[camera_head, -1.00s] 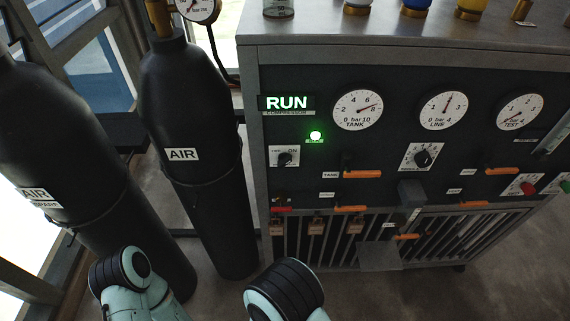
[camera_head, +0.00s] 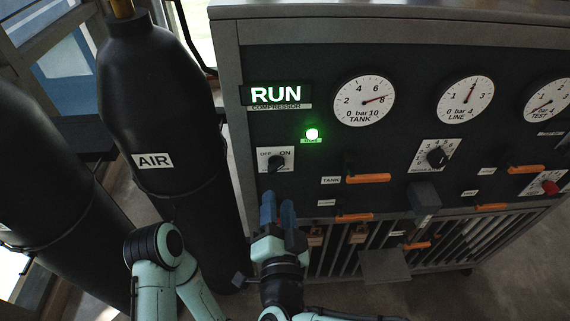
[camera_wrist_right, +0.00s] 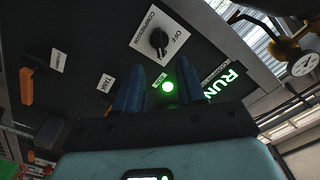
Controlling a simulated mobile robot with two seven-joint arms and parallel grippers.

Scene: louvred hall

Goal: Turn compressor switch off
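The compressor switch is a black knob (camera_head: 277,162) on a white plate with OFF at left and ON at right. Its pointer direction is too small to read surely. It also shows in the wrist view as a black knob (camera_wrist_right: 158,41) on its plate. Above it, the RUN sign (camera_head: 276,94) and the green lamp (camera_head: 312,134) are lit. My right gripper (camera_head: 278,200) is just below the switch plate in the head view. Its two blue fingers stand apart with nothing between them, clear of the knob in the wrist view. My left gripper is not in view.
Orange-handled valves (camera_head: 368,178) and a regulator knob (camera_head: 437,157) lie right of the switch. Gauges (camera_head: 364,101) sit above. Black AIR cylinders (camera_head: 160,110) stand left of the cabinet. A grey block (camera_head: 424,198) juts from the panel.

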